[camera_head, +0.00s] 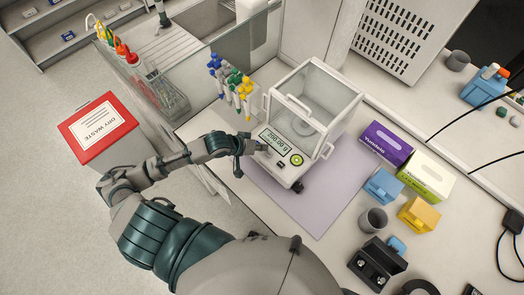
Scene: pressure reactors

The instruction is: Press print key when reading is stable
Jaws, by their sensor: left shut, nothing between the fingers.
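A white analytical balance (289,178) with a clear, boxy draft shield (318,90) stands on a lilac mat (311,218). Its display (275,139) seems to read 200.00 g. A green round mark (296,159) and a small dark key (281,165) show on its front panel; labels are too small to read, so I cannot tell which is the print key. My left gripper (257,147) is shut and empty, with its fingertips at the left edge of the front panel, beside the display. I cannot tell whether it touches the panel. My right gripper is not in view.
Pipettes on a stand (232,85) are close behind my left gripper. Purple (386,144) and green-white (425,176) boxes, blue and yellow holders, and a grey cup (373,220) stand right of the mat. A red-lidded dry waste bin (98,126) stands at left. The mat's front is clear.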

